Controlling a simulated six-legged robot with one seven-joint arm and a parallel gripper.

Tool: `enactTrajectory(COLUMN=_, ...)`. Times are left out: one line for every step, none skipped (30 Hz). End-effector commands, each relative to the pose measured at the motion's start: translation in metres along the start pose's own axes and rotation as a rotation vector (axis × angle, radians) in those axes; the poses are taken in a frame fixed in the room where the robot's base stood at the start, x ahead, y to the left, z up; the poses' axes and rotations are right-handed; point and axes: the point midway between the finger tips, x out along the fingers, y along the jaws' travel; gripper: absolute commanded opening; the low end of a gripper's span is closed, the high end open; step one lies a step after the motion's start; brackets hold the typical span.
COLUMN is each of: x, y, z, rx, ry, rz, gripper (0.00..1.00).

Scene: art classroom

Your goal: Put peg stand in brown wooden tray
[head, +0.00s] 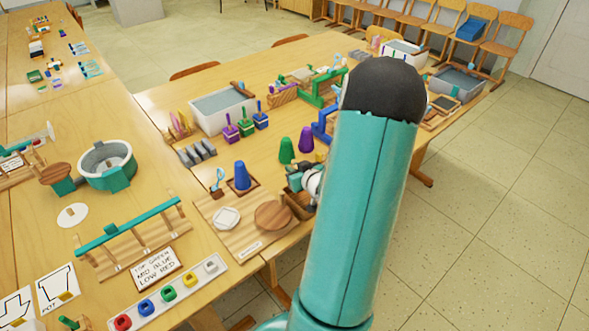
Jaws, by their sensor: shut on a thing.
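My gripper (296,181) is low over the right end of a light wooden board (235,235), partly hidden by my teal arm. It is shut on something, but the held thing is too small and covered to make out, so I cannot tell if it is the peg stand. A brown wooden box-like tray (297,205) shows just below my gripper, its right side hidden by my arm. I cannot tell whether the held thing touches it.
A blue cone (242,177), a white dish (226,218) and a round brown disc (273,215) are on the board. Green (286,150) and purple (306,140) cones stand behind my gripper. A grey basin (222,107) stands further back. Floor is clear at right.

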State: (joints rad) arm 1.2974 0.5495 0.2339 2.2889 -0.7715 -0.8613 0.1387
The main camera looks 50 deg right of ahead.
Motion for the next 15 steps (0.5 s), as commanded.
enactTrajectory(x=0.0000, y=-0.0001, z=-0.0001, rx=0.000, ry=0.000, rz=0.000, gripper=0.00)
enactTrajectory(x=0.0001, y=-0.0001, z=-0.0001, rx=0.000, ry=0.000, rz=0.000, gripper=0.00)
enactTrajectory(x=0.0001, y=-0.0001, z=0.0001, rx=0.000, ry=0.000, rz=0.000, gripper=0.00)
enactTrajectory(x=0.0003, y=-0.0002, z=0.0004, rx=0.000, ry=0.000, rz=0.000, gripper=0.00)
enactTrajectory(x=0.0004, y=-0.0002, z=0.0008, rx=0.000, ry=0.000, rz=0.000, gripper=0.00)
enactTrajectory(x=0.0007, y=-0.0002, z=0.0015, rx=0.001, ry=0.000, rz=0.000, gripper=0.00)
enactTrajectory(x=0.0010, y=-0.0002, z=0.0022, rx=0.001, ry=0.000, rz=0.000, gripper=0.00)
enactTrajectory(x=0.0013, y=-0.0002, z=0.0030, rx=0.001, ry=-0.001, rz=-0.001, gripper=0.00)
enactTrajectory(x=0.0018, y=-0.0003, z=0.0041, rx=0.001, ry=-0.001, rz=-0.001, gripper=0.00)
enactTrajectory(x=0.0021, y=-0.0004, z=0.0049, rx=0.002, ry=-0.001, rz=-0.001, gripper=0.00)
enactTrajectory(x=0.0024, y=-0.0004, z=0.0057, rx=0.001, ry=-0.001, rz=-0.001, gripper=0.00)
enactTrajectory(x=0.0029, y=-0.0005, z=0.0066, rx=0.001, ry=-0.001, rz=-0.001, gripper=0.00)
enactTrajectory(x=0.0032, y=-0.0005, z=0.0073, rx=0.001, ry=0.000, rz=-0.001, gripper=0.00)
enactTrajectory(x=0.0035, y=-0.0006, z=0.0079, rx=0.001, ry=0.000, rz=-0.001, gripper=0.00)
enactTrajectory(x=0.0039, y=-0.0007, z=0.0088, rx=0.000, ry=0.000, rz=-0.001, gripper=0.00)
